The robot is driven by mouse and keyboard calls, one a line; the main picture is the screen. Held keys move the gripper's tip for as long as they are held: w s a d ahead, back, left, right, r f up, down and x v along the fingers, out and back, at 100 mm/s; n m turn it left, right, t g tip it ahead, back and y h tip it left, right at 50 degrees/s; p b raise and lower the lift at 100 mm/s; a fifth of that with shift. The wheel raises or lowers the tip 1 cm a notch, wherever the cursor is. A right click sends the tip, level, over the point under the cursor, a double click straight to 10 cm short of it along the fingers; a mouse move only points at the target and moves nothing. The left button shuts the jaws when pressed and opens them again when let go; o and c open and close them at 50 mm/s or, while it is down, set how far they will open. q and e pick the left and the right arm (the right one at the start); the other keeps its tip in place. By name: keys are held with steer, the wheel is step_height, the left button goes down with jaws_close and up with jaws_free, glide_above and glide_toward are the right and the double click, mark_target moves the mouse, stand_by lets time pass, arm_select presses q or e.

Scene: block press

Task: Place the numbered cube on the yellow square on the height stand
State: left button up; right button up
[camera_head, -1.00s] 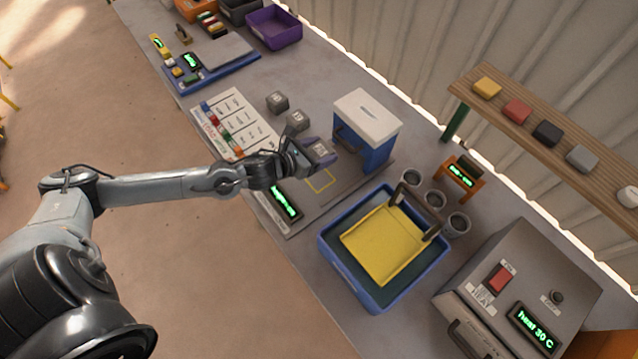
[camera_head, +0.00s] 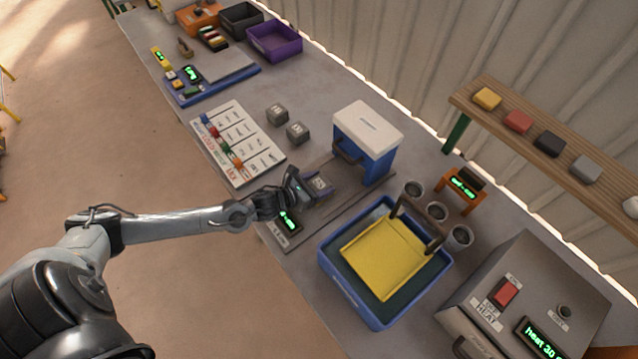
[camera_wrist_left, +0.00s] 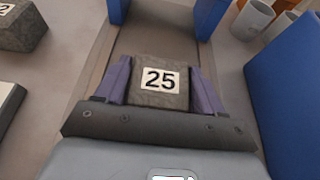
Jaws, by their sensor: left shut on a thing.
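A grey numbered cube (camera_wrist_left: 160,82) marked 25 sits between the purple fingers of my left gripper (camera_wrist_left: 162,88) in the left wrist view. The fingers are shut on it. In the head view the cube (camera_head: 320,184) and the left gripper (camera_head: 318,186) are over the grey base plate of the height stand (camera_head: 350,200), in front of its blue and white frame (camera_head: 378,168). The yellow square is hidden under the gripper and cube. I cannot tell whether the cube touches the plate. My right gripper is not in view.
Two other grey cubes (camera_head: 277,115) (camera_head: 297,132) stand beside a white labelled board (camera_head: 236,142). A blue tray (camera_head: 328,262) with a yellow sheet is just right of the stand. Cups (camera_head: 437,212) and a grey heater box (camera_head: 530,300) stand further right.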

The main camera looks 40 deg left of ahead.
arm_select(q)
steer(key=shift+w+a+r, duration=0.1)
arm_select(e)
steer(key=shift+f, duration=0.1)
arm_select(q)
steer(key=o, duration=1.3)
steer(key=shift+f, duration=0.2)
steer(key=shift+r, duration=0.2)
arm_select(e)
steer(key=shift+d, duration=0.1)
arm_select(q)
steer(key=p+v, duration=0.1)
steer(key=v, duration=1.1)
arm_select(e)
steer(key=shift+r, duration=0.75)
